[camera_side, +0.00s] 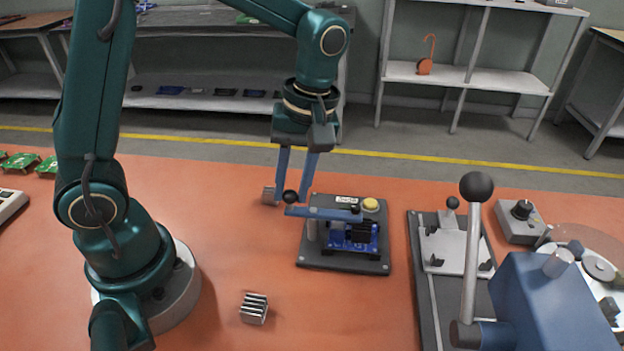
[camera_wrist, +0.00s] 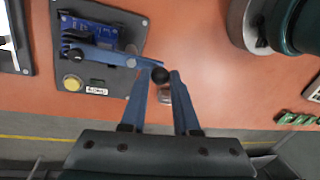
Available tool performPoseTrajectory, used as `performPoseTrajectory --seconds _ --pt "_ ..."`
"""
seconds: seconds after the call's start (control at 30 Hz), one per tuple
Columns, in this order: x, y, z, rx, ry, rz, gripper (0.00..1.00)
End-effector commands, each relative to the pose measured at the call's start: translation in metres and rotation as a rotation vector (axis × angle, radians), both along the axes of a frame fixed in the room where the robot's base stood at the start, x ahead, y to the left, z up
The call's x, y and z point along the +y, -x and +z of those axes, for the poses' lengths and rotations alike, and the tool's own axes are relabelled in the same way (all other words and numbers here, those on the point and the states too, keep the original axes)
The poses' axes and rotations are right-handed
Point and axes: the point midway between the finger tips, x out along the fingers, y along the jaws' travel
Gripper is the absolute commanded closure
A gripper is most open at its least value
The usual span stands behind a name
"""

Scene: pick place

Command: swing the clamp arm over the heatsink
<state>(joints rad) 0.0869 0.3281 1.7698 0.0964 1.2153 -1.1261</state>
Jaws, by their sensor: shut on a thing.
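The blue clamp arm (camera_side: 330,213) is a flat bar on a short silver post (camera_side: 312,231) at the left of a dark fixture plate (camera_side: 345,265). A black ball knob (camera_side: 291,197) sits at its outer end. The other end reaches across a blue circuit board (camera_side: 340,241), close to a black finned block, seemingly the heatsink (camera_side: 364,230). How exactly the arm's tip sits over it is partly hidden. In the wrist view the clamp arm (camera_wrist: 108,54) runs left from the knob (camera_wrist: 159,75). My gripper (camera_side: 294,195) is shut on the knob, its fingers pointing down.
Loose silver heatsinks lie on the orange table, one in front (camera_side: 254,308) and one behind my gripper (camera_side: 268,195). A yellow button (camera_side: 370,204) is on the plate's back corner. A lever press (camera_side: 540,300) stands at the right. The table left of the plate is mostly free.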

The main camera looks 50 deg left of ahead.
Motion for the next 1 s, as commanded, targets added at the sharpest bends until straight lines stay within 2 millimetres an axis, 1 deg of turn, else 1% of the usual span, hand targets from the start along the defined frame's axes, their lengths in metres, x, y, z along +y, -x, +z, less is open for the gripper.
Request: performPoseTrajectory --seconds 0.03,0.07,0.1,0.37,0.47,0.8,1.0 --pt "-0.001 0.000 0.001 -0.003 0.003 0.002 0.59" --pt "-0.001 0.000 0.001 -0.003 0.003 0.002 0.48" --pt "-0.001 0.000 0.001 -0.002 0.002 0.001 0.41" --pt "0.000 0.000 0.000 0.000 0.001 0.000 0.41" --pt "-0.001 -0.001 0.004 -0.002 0.001 -0.001 0.41" --pt "-0.005 -0.008 0.041 -0.005 0.002 0.000 0.41" --pt "-0.006 -0.008 0.051 -0.003 0.002 0.000 0.41"
